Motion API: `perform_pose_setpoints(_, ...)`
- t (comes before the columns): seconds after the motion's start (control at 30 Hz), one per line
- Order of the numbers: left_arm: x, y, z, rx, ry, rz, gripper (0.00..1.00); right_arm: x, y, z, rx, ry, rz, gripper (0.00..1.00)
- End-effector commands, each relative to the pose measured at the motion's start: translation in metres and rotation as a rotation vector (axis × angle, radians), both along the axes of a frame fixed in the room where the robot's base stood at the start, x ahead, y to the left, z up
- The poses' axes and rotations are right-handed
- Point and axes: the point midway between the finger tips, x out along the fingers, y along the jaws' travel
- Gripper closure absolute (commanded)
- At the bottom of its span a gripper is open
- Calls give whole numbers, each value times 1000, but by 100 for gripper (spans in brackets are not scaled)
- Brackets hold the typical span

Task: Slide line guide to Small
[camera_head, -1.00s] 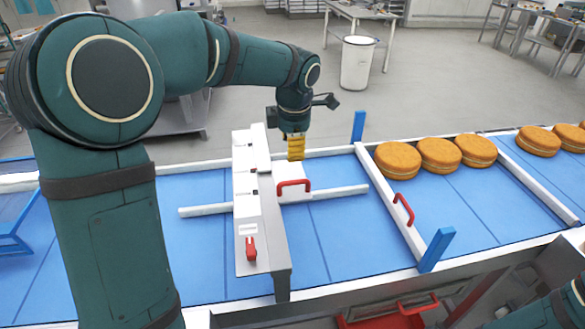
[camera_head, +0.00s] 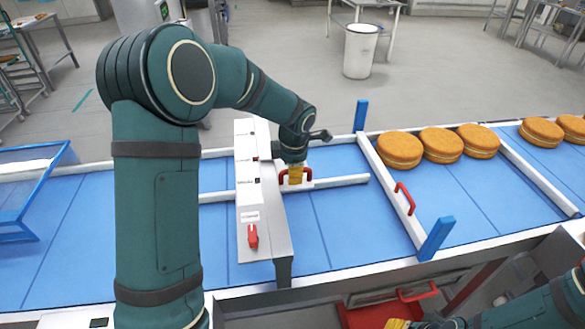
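The line guide is a white bar (camera_head: 340,182) lying across the blue belt, with a red handle (camera_head: 308,176) near its middle. A white and grey panel (camera_head: 262,215) with several small labels stands over the belt just left of the handle; I cannot read the labels. My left gripper (camera_head: 295,177), with yellow fingertips, points down at the red handle and hides part of it. I cannot tell whether its fingers are closed around the handle. My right gripper (camera_head: 397,324) shows only partly at the bottom edge, with its fingers mostly cut off.
A red knob (camera_head: 252,236) sits at the panel's near end. A slanted white gate (camera_head: 388,190) with its own red handle and blue posts crosses the belt to the right. Several round filled cakes (camera_head: 440,144) lie beyond it. A blue frame (camera_head: 35,190) stands at left.

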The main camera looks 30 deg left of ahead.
Motion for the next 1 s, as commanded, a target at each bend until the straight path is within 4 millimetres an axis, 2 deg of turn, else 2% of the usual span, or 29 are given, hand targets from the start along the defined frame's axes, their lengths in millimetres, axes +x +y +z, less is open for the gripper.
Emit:
perform_pose_setpoints(0.27, 0, 0, -1, 0, -1, 0, 54, 0, 0, 0, 0, 0, 0, 54)
perform_pose_setpoints(0.3, 0, 0, -1, 0, -1, 0, 59, 0, 0, 0, 0, 0, 0, 54)
perform_pose_setpoints(0.37, 0, 0, -1, 0, -1, 0, 80, 0, 0, 0, 0, 0, 0, 54)
perform_pose_setpoints(0.4, 0, 0, -1, 0, -1, 0, 94, 0, 0, 0, 0, 0, 0, 54)
perform_pose_setpoints(0.43, 0, 0, -1, -1, -1, 0, 100, 0, 0, 0, 0, 0, 0, 54)
perform_pose_setpoints(0.87, 0, 1, -2, -1, 2, 0, 100, 0, 0, 0, 0, 0, 0, 54)
perform_pose_setpoints(1.0, 0, 13, -3, 0, 2, 3, 100, 0, 0, -3, 0, 0, 0, 54)
